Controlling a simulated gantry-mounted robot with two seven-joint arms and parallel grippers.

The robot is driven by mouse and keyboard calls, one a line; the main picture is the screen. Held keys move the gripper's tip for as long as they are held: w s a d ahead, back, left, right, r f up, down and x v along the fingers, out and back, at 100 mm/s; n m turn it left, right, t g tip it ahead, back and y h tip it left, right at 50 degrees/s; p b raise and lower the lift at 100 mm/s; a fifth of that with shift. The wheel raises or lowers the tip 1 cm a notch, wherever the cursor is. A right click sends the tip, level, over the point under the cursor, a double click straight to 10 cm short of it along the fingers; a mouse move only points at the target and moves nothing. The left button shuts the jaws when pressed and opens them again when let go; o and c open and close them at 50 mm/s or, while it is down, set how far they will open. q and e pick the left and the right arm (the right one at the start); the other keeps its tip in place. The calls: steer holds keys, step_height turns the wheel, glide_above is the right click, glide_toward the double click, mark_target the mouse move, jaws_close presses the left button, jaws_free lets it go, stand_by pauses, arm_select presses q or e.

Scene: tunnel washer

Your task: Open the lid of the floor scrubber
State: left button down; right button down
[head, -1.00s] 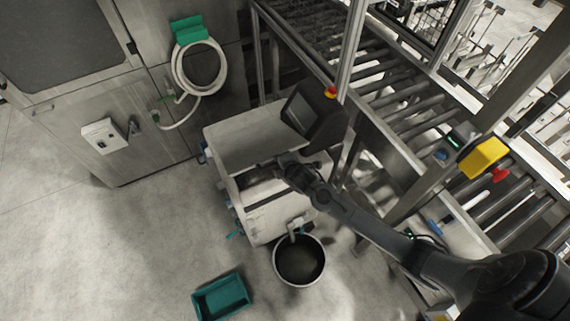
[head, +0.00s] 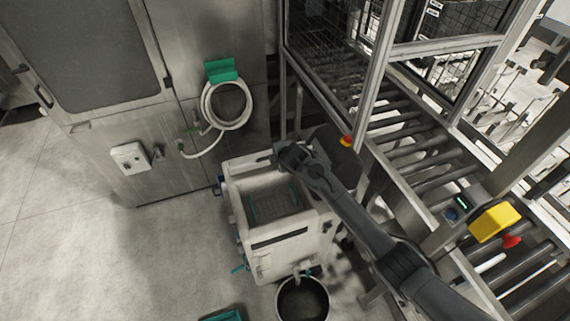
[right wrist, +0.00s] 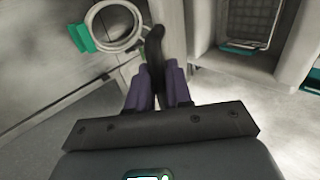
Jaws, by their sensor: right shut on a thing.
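The floor scrubber (head: 283,245) is a whitish box machine on the floor. Its top is uncovered and shows a recess with a grey grate (head: 272,203). The lid (head: 250,163) stands raised at the far side, seen nearly edge-on. My right gripper (head: 292,155) is at the lid's right end. In the right wrist view its purple fingers (right wrist: 158,85) are shut on a narrow dark part (right wrist: 155,48), apparently of the lid; the contact is partly hidden. The recess with the grate (right wrist: 250,22) also shows there. My left gripper is not in view.
A black bucket (head: 303,300) stands at the scrubber's near end, and a teal tray (head: 222,315) lies left of it. A roller conveyor (head: 415,150) and frame posts are close on the right. A coiled hose (head: 228,105) hangs behind. Floor on the left is clear.

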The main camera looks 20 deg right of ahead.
steer(key=shift+w, duration=0.1)
stand_by(0.3)
steer(key=c, duration=1.2)
jaws_free()
steer(key=shift+c, duration=0.2)
steer(key=shift+r, duration=0.15)
steer(key=v, duration=1)
steer(key=shift+s+r+b, duration=0.15)
steer(key=shift+s+b, duration=0.15)
